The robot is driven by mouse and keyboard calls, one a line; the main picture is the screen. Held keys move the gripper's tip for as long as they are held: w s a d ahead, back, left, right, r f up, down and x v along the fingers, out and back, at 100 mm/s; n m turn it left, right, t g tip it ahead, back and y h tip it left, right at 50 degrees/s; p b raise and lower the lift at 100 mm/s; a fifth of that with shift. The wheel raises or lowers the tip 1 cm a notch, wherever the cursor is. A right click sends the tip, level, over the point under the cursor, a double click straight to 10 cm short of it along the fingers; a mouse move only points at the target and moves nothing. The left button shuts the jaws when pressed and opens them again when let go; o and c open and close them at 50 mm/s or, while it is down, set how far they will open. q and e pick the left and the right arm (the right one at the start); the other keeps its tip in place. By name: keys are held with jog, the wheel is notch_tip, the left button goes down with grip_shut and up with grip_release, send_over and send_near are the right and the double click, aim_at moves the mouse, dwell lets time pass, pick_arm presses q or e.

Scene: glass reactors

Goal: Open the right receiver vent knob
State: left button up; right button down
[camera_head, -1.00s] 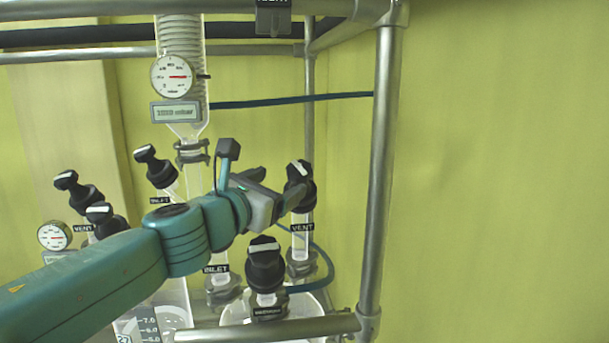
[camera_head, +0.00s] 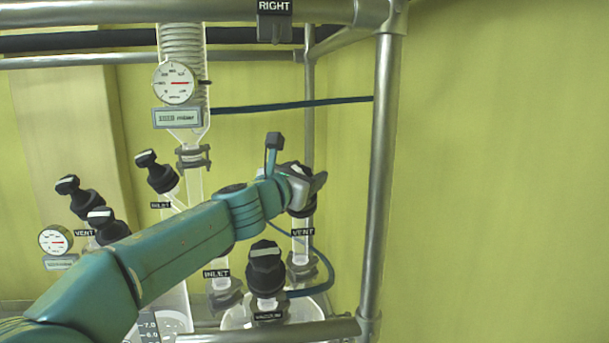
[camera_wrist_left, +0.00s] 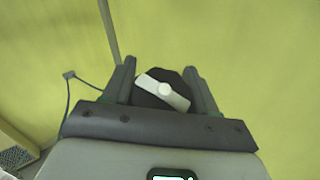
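The right receiver vent knob, black with a white bar handle, shows in the wrist view (camera_wrist_left: 163,92), its bar lying aslant. In the head view only the lower black part of the knob (camera_head: 303,212) shows, above the VENT label (camera_head: 302,232); my gripper hides the rest. My left gripper (camera_head: 307,183) is in front of the knob. In the wrist view its two fingers (camera_wrist_left: 162,80) are apart, one on each side of the knob. Whether they touch the knob is not clear. My right gripper is not in view.
A vacuum knob (camera_head: 266,268) stands close below my arm, and an inlet neck (camera_head: 225,290) is left of it. A metal frame post (camera_head: 380,180) rises just right of the vent. A blue hose (camera_head: 325,270) curves beside the vent neck. A gauge (camera_head: 174,83) is above left.

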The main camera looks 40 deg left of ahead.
pick_arm(q)
jog(key=shift+c, duration=1.2)
jog(key=n+y+b, duration=0.2)
jog(key=n+g+y+b, duration=0.1)
jog(key=n+y+b, duration=0.1)
jog(key=b, duration=0.1)
jog(key=shift+a+f, duration=0.15)
jog(key=shift+f, duration=0.05)
jog(key=shift+s+a+r+n+g+y+b, duration=0.1)
jog(key=shift+n+g+y+b, duration=0.45)
jog(key=shift+n+y, duration=0.45)
jog(key=shift+a+r+n+g+y, duration=0.1)
jog(key=shift+a+n+g+y, duration=0.05)
jog(key=shift+n+g+y, duration=0.75)
jog(key=shift+s+a+r+n+g+y, duration=0.15)
jog(key=shift+n+g+y, duration=0.3)
jog(key=shift+n, duration=0.25)
jog(key=shift+s+f+n+g+y, duration=0.1)
jog(key=shift+n+g+y, duration=0.3)
jog(key=shift+n, duration=0.3)
jog(key=o, duration=1)
jog(key=shift+c, duration=0.2)
